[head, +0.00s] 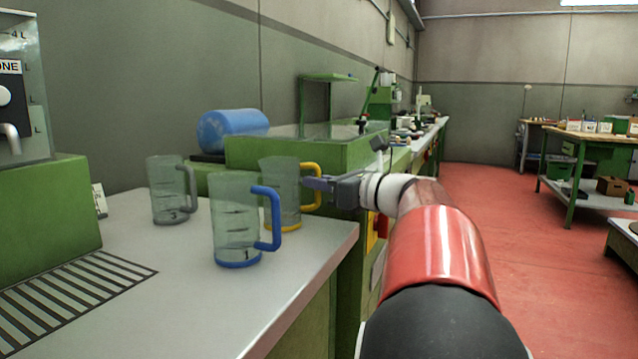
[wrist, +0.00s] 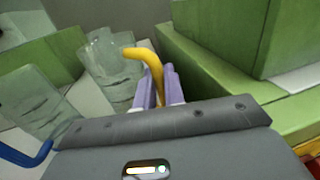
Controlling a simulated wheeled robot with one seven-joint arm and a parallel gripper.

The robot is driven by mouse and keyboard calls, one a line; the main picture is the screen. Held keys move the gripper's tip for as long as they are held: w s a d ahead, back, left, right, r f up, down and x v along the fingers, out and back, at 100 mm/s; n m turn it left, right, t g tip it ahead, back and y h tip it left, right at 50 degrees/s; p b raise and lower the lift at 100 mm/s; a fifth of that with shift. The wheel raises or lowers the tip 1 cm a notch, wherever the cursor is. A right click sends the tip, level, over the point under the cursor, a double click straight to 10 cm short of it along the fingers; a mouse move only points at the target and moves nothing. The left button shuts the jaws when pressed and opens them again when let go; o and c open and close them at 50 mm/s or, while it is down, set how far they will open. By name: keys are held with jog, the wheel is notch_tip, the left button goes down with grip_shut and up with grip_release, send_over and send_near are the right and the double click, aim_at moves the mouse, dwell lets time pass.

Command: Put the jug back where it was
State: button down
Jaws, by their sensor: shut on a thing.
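Three clear jugs are at the counter (head: 180,275). The yellow-handled jug (head: 279,195) is upright at the counter's right part, partly hidden behind the blue-handled jug (head: 235,225), marked 1. The grey-handled jug (head: 168,190), marked 3, stands farther back left. My gripper (head: 312,183) comes from the right and is shut on the yellow handle (wrist: 152,62). In the wrist view the purple fingers (wrist: 162,85) close around this handle, with the jug's clear body (wrist: 108,65) beyond. I cannot tell whether its base touches the counter.
A dispenser on a green base (head: 45,215) stands at the left, with a slotted drain (head: 75,290) in front. A green machine (head: 250,152) and a blue cylinder (head: 230,128) are behind. Bare counter lies in front of the jugs; its right edge is close.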

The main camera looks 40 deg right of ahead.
jog(key=c, duration=1.5)
grip_release()
jog(key=v, duration=1.2)
